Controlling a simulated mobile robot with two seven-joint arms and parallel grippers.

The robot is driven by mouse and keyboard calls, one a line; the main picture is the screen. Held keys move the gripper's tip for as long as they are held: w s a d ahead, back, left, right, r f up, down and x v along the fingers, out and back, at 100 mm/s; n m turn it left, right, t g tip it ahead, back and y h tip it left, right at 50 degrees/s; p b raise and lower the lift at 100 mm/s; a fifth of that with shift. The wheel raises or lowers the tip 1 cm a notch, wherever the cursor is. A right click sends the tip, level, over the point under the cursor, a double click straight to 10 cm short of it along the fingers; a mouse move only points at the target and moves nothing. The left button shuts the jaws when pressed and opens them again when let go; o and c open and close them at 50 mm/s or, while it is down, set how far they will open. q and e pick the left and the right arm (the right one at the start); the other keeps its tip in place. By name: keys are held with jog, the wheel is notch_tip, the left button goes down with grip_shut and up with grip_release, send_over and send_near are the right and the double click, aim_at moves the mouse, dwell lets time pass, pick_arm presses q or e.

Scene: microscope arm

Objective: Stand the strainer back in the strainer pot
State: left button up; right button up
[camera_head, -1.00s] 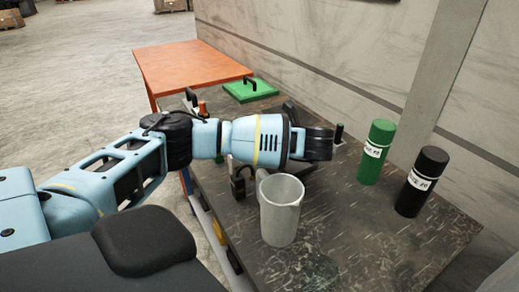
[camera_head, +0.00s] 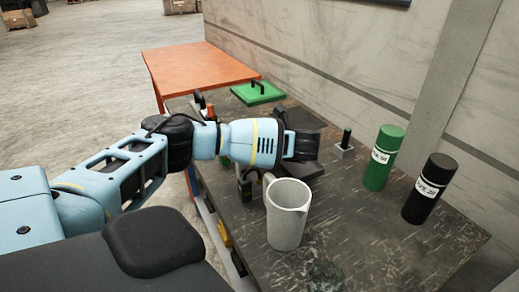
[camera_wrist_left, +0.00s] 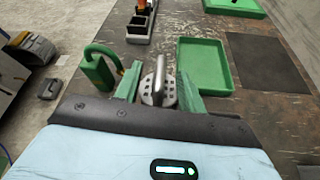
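A metal strainer (camera_wrist_left: 158,92) with a perforated round plate and a straight grey handle shows in the left wrist view. It lies between the two green fingers of my left gripper (camera_wrist_left: 160,82). The fingers stand apart, with gaps beside the handle; I cannot tell whether they touch the plate. In the head view my left gripper (camera_head: 312,146) reaches over the dark table, its fingers and the strainer hidden. I cannot clearly identify the strainer pot; a pale jug (camera_head: 287,215) stands in front of the gripper. My right gripper is not in view.
A green bottle (camera_head: 383,160) and a black bottle (camera_head: 428,190) stand at the right. A green tray (camera_wrist_left: 206,66), a dark mat (camera_wrist_left: 265,62), a green padlock-shaped thing (camera_wrist_left: 97,72) and a black-celled rack (camera_wrist_left: 140,22) lie around the gripper. The table's front right is clear.

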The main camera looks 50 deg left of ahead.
pick_arm(q)
jog(key=shift+x, duration=0.8)
jog(key=shift+d, duration=0.1)
grip_shut()
